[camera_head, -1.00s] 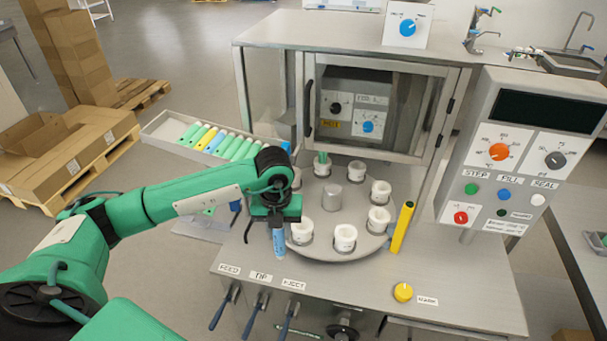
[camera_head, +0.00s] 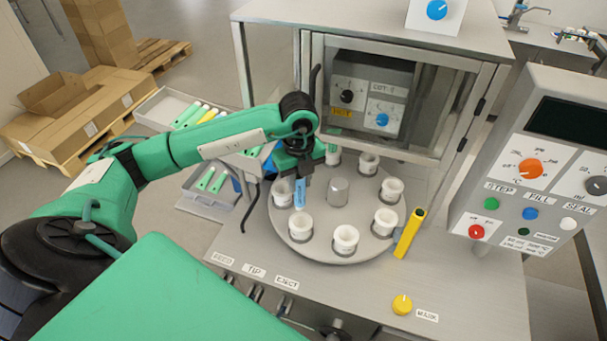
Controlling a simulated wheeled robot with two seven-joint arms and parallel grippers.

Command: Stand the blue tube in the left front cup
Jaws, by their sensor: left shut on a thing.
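My left gripper (camera_head: 297,160) is shut on the blue tube (camera_head: 299,193) and holds it nearly upright over the left side of the round turntable (camera_head: 340,206). The tube's lower end appears just above and behind the rim of the left front cup (camera_head: 300,229); its exact height over the cup is hard to tell. The left cup (camera_head: 282,195) is close beside the tube and partly hidden. The left front cup looks empty. My right gripper is not in view.
Several other white cups stand around the turntable, including a front cup (camera_head: 345,241). A metal post (camera_head: 338,191) rises at its centre. A tray of tubes (camera_head: 165,108) lies behind my left arm.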

